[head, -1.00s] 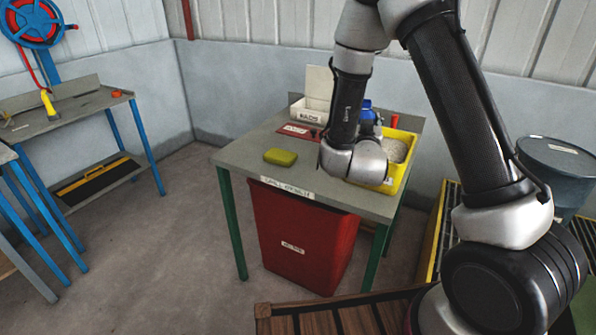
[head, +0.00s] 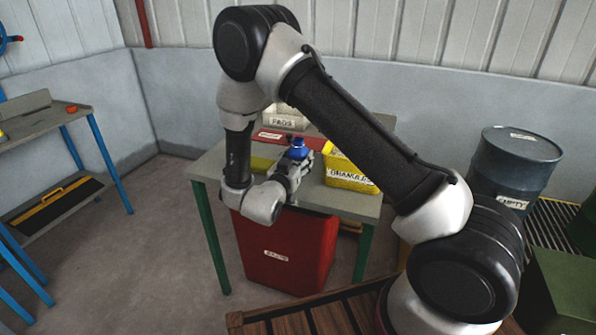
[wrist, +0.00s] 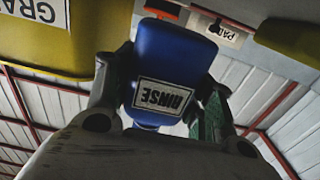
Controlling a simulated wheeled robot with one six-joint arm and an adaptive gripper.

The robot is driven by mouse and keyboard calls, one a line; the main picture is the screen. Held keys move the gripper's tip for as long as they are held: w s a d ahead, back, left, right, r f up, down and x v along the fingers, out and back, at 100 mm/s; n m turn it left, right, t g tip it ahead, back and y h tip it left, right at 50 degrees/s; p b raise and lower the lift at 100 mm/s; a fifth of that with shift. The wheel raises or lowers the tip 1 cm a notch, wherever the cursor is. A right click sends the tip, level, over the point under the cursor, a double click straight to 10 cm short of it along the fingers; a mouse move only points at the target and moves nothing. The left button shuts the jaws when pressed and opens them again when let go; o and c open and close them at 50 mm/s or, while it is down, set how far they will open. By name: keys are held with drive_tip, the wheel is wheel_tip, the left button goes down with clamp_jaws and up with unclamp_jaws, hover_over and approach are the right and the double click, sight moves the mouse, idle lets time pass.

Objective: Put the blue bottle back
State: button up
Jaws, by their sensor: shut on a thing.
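The blue bottle (head: 297,152) shows in the head view between the jaws of my gripper (head: 291,173), cap end up, over the front part of the small table (head: 209,167). In the wrist view the blue bottle (wrist: 176,52) fills the middle, its RINSE label upside down. The dark fingers of my gripper (wrist: 163,103) press on its two sides. My gripper is shut on it. Its base is hidden in the head view, so I cannot tell its height above the tabletop.
The yellow GRANULES bin (head: 345,175) stands just right of the bottle. A red bin (head: 283,252) is under the table's front. A blue drum (head: 513,165) stands at right.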

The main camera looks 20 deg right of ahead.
drive_tip(key=shift+f, duration=1.9)
drive_tip(key=o, duration=1.1)
drive_tip(key=shift+f, duration=0.1)
drive_tip(key=v, duration=1.2)
